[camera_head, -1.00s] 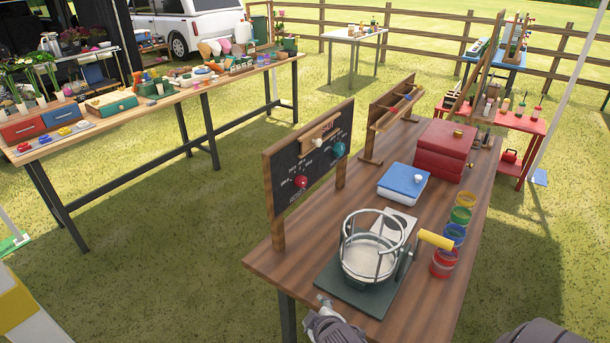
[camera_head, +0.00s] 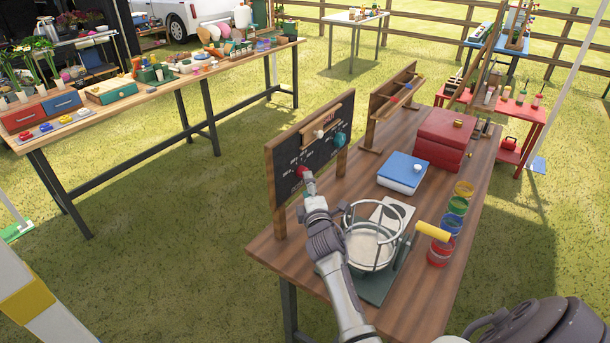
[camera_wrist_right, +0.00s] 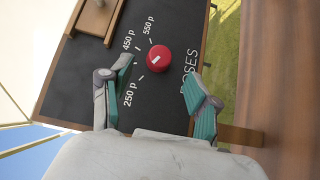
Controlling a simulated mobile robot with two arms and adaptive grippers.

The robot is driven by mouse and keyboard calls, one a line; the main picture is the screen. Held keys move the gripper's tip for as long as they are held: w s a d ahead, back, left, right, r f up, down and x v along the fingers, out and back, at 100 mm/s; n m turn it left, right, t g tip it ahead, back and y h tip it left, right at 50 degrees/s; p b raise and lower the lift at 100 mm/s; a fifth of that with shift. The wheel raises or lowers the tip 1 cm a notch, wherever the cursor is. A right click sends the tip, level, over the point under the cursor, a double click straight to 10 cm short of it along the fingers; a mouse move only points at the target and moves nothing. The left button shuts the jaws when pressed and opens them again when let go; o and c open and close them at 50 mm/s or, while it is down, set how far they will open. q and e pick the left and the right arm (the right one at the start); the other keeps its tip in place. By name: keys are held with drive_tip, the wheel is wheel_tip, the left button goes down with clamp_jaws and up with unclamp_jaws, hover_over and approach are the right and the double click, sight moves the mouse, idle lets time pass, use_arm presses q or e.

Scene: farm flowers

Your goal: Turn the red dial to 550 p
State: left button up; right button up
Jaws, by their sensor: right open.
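The red dial (camera_head: 301,172) is on the black price board (camera_head: 285,152), at its lower left in the head view. In the right wrist view the dial (camera_wrist_right: 158,59) has a short white mark on its face. Labels 250 p, 450 p and 550 p are printed around it; a finger may cover others. The white mark points roughly left, away from 550 p; its exact setting is unclear. My right gripper (camera_wrist_right: 158,100) is open, its fingers on either side below the dial in that view, not closed on it. In the head view its tip (camera_head: 309,186) is close to the dial.
A teal dial (camera_head: 340,139) is on the same board to the right. A blue-topped box (camera_head: 403,170) and several coloured cups (camera_head: 456,205) are farther right on the wooden table (camera_head: 425,300).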

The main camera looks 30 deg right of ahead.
drive_tip(key=shift+x, duration=2.45)
